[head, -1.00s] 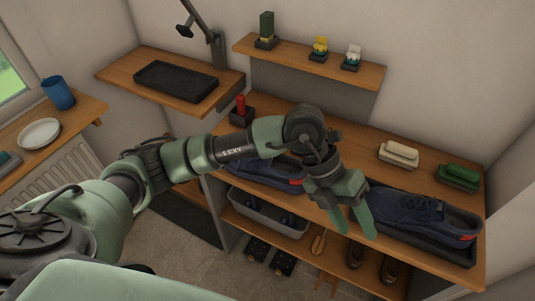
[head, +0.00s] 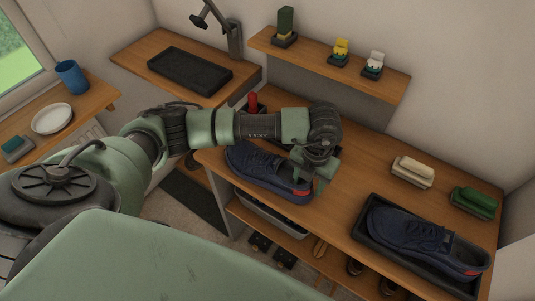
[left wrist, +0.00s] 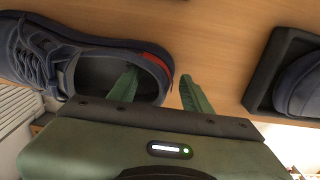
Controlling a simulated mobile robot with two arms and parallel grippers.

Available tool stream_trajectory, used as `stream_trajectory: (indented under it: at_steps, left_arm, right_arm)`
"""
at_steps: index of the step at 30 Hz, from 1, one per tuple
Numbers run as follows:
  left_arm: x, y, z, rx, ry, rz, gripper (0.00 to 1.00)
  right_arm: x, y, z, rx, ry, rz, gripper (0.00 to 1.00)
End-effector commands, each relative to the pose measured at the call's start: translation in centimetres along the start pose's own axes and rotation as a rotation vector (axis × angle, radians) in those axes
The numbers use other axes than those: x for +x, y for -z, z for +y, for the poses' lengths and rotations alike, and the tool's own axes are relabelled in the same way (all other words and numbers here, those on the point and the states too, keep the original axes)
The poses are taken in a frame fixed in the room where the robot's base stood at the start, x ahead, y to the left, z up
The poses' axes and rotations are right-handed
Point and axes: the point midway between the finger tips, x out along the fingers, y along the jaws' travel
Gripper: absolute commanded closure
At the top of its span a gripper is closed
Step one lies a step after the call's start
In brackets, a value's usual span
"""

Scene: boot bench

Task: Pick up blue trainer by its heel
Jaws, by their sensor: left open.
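One blue trainer (head: 255,168) stands on the wooden bench, its heel with a red patch toward the right. It also shows in the left wrist view (left wrist: 45,60), top left. My left gripper (head: 304,180) is at this heel, partly covering it in the head view. In the left wrist view the open gripper (left wrist: 158,82) has one finger over the shoe's opening and the other outside the heel, with the heel rim between them. Contact cannot be told. A second blue trainer (head: 415,232) lies in a black tray (head: 370,232) at the right. My right gripper is not in view.
A cream brush (head: 412,171) and a green brush (head: 474,202) lie on the bench (head: 345,190) toward the back right. A red-topped item (head: 253,103) stands behind my arm. A shelf (head: 330,68) with small items hangs above. A grey bin and brown shoes sit below.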

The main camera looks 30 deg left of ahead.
Motion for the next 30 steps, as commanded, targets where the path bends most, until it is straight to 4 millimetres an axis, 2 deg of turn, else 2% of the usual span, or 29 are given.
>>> stream_trajectory:
  at_steps: [1, 3, 7, 8, 12, 13, 18, 25, 30]
  left_arm:
    - [0.2, 0.1, 0.0, 0.000, -0.001, 0.001, 0.51]
    - [0.4, 0.0, 0.0, 0.001, 0.000, 0.000, 0.51]
    - [0.4, 0.0, 0.0, 0.001, 0.001, 0.000, 0.51]
    - [0.4, 0.0, -0.1, 0.001, 0.001, 0.000, 0.54]
    - [0.3, 0.0, -0.1, 0.001, 0.001, 0.000, 0.93]
    - [0.3, 0.0, -0.1, 0.001, 0.001, 0.000, 1.00]
    - [0.3, 0.0, 0.0, 0.001, 0.001, -0.001, 1.00]
    - [0.1, -0.1, 0.0, 0.001, 0.001, -0.002, 1.00]
    - [-1.1, -0.1, -0.1, 0.001, 0.004, -0.004, 1.00]
  right_arm:
    - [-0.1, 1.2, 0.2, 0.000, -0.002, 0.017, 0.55]
    - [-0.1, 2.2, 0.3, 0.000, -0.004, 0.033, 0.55]
    - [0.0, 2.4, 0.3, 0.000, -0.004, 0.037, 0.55]
    - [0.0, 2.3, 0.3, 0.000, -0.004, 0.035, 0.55]
    - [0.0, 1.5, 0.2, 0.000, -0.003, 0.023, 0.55]
    - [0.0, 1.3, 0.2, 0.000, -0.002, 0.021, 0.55]
    - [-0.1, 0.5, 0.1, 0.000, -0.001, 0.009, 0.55]
    - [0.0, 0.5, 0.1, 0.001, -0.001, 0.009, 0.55]
    - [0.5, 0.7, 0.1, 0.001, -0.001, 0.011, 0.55]
